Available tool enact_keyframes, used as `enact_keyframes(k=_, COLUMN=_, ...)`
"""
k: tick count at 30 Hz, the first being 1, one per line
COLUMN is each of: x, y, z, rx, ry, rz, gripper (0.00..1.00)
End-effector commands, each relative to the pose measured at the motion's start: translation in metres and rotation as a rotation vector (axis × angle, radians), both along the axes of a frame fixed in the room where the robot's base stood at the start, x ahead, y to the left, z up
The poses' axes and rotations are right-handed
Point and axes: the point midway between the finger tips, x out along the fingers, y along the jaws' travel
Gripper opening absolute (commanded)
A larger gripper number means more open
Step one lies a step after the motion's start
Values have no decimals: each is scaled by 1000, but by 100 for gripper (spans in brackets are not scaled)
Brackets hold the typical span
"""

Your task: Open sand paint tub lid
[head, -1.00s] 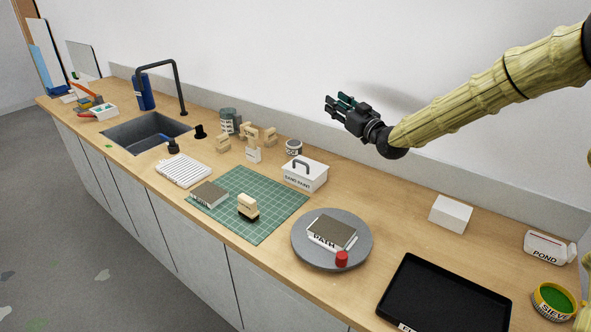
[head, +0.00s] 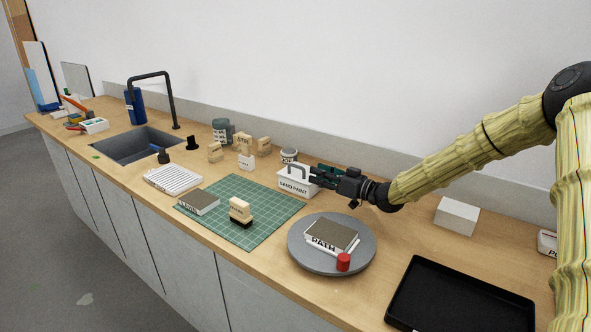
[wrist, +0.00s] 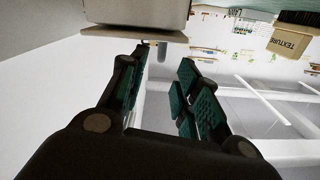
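The sand paint tub (head: 297,187) is a white box labelled SAND PAINT, standing upright on the counter behind the green mat. Its lid carries a dark grey arched handle (head: 298,168), and the lid sits on the tub. My gripper (head: 318,175) is at the tub's right end, about at lid height, its fingers pointing left towards the handle. In the wrist view, its teal-padded fingers (wrist: 160,85) stand apart with nothing between them. A pale grey boxy shape fills the top of that view; I cannot tell what it is. Contact with the tub cannot be told.
A grey turntable (head: 305,262) bears a PATH block and a red cylinder (head: 343,262) in front of my arm. A black tray (head: 455,300) and a white block (head: 457,215) are to the right.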

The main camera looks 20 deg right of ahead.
Motion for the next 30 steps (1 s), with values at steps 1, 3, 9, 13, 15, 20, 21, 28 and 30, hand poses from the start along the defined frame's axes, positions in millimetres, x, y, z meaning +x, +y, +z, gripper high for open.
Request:
enact_keyframes(k=1, x=6, y=7, z=0, rx=0, ry=0, rz=3, gripper=32)
enact_keyframes(k=3, x=16, y=14, z=1, rx=-1, ry=0, rz=2, gripper=32)
enact_keyframes(k=9, x=41, y=34, z=0, rx=-2, ry=1, rz=2, gripper=32)
enact_keyframes(k=13, x=54, y=44, z=1, rx=-1, ry=-1, rz=1, gripper=32)
enact_keyframes(k=15, x=60, y=48, z=1, rx=-1, ry=-1, rz=1, gripper=32)
enact_keyframes(k=20, x=67, y=54, z=1, rx=-1, ry=-1, rz=1, gripper=32)
enact_keyframes(k=21, x=67, y=54, z=1, rx=-1, ry=-1, rz=1, gripper=32)
enact_keyframes(k=28, x=68, y=55, z=0, rx=-1, ry=-1, rz=1, gripper=32)
enact_keyframes(k=30, x=68, y=55, z=0, rx=0, ry=-2, rz=1, gripper=28)
